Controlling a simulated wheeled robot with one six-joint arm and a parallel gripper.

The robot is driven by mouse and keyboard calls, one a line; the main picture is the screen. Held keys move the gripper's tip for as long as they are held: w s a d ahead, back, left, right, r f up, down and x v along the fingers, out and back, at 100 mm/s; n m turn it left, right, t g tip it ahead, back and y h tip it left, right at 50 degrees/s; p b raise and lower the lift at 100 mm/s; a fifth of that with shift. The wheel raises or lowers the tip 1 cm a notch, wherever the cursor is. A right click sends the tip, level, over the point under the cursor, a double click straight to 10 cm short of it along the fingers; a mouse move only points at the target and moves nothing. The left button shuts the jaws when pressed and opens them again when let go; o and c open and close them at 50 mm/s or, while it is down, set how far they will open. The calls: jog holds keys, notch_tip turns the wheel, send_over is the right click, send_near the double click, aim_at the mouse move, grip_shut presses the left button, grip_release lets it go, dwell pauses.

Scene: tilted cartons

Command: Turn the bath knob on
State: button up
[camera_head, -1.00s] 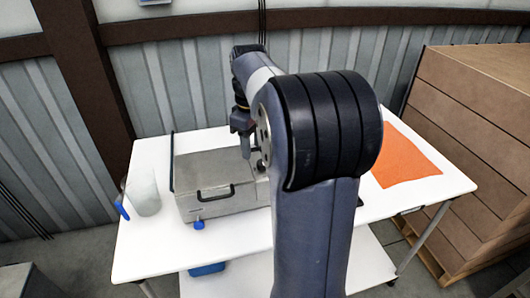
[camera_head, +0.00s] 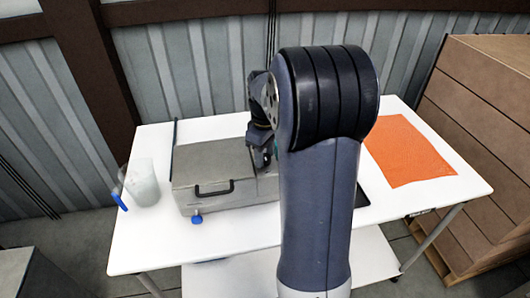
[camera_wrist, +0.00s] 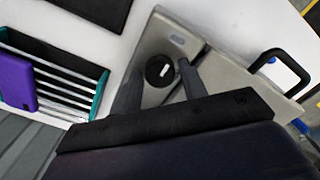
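The bath is a grey metal box (camera_head: 212,163) with a black-handled lid, on the white table. Its knob (camera_wrist: 160,70) is a round black dial with a white mark, on the panel beside the lid in the wrist view. My gripper (camera_wrist: 158,88) is open and empty, one finger on each side of the knob in that view. I cannot tell whether the fingers touch it or are still short of it. In the head view my gripper (camera_head: 262,155) is by the bath's right end, and my arm hides the knob.
A beaker (camera_head: 142,185) stands left of the bath. A blue tap (camera_head: 196,218) sticks out of the bath's front. An orange mat (camera_head: 405,150) lies at the table's right. The wrist view shows a teal-ended rack (camera_wrist: 70,85) with a purple item (camera_wrist: 18,82).

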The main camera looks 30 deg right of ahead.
jog(key=c, duration=0.6)
jog(key=shift+c, duration=0.2)
jog(key=m+p, duration=0.1)
jog(key=m, duration=0.2)
jog(key=shift+m, duration=0.4)
jog(key=m, duration=0.4)
jog(key=shift+m, duration=0.3)
jog(key=m+p, duration=0.1)
jog(key=m, duration=0.3)
jog(key=shift+m, duration=2.1)
